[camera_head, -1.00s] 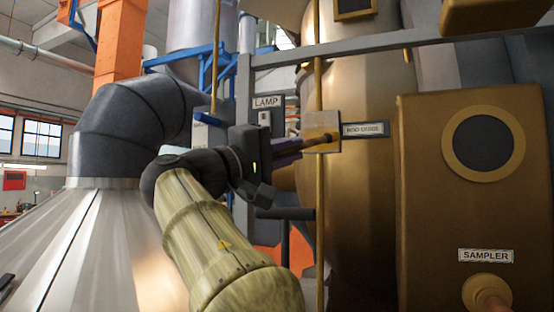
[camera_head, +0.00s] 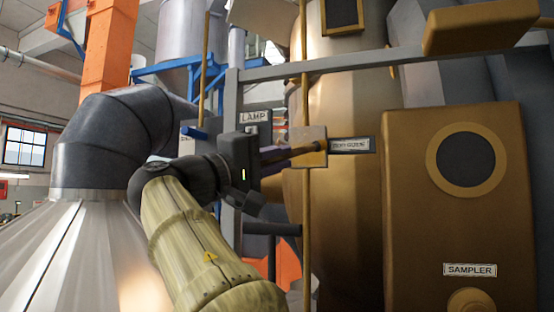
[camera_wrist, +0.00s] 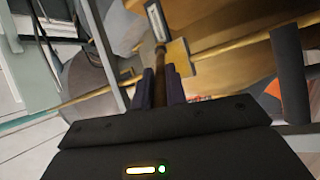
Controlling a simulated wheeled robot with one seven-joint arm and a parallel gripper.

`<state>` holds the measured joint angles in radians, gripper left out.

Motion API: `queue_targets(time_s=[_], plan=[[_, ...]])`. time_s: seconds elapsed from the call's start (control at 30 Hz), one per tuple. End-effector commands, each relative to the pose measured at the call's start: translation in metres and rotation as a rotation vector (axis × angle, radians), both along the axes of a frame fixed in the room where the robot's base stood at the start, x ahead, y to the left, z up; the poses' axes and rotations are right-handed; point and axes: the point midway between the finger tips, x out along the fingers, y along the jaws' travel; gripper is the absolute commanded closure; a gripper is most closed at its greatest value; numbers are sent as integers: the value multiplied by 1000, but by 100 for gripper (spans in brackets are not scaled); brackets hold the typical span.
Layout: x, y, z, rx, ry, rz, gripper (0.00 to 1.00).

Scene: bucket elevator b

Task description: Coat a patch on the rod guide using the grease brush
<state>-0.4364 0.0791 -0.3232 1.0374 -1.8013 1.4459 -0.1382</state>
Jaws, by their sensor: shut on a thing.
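In the wrist view the brush (camera_wrist: 159,49) extends from between the fingers (camera_wrist: 161,80) and passes beside or over the yellowish rod guide plate (camera_wrist: 181,58). Its bristles and any grease are too small to make out.
A "LAMP" panel (camera_head: 254,129) stands behind my gripper. A grey horizontal beam (camera_head: 355,61) crosses above the plate. The brown sampler box (camera_head: 415,190) stands at the right, the large brass vessel (camera_head: 350,220) behind. A thick dark duct (camera_head: 105,140) is at the left.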

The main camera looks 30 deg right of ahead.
Motion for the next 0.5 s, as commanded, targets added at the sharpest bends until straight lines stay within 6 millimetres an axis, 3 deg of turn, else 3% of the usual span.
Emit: queue_targets(time_s=[0.5], plan=[[28, 22, 1, -1, 1, 2, 100]])
